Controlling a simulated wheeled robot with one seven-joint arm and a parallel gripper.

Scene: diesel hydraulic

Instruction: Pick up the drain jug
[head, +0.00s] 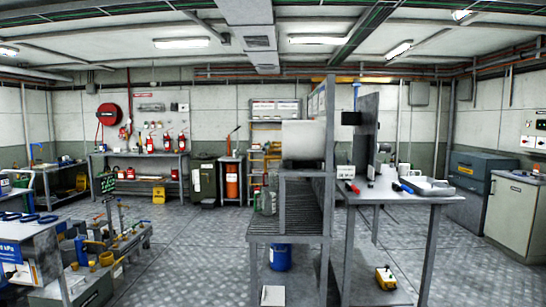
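I cannot tell for certain which thing is the drain jug. A small white jug-like vessel (404,169) stands upright on the grey table at the right, behind a white tray (428,186). It is too small to make out a handle or spout clearly. A blue container (280,257) stands low under the slatted bench in the middle. My gripper is not in view.
The grey table (392,196) holds a red-handled tool (352,187) and a dark upright panel. A slatted bench (287,212) adjoins its left. A yellow box (385,278) sits beneath the table. Bare floor (185,250) lies left of the bench, beside pipework with valves (105,250).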

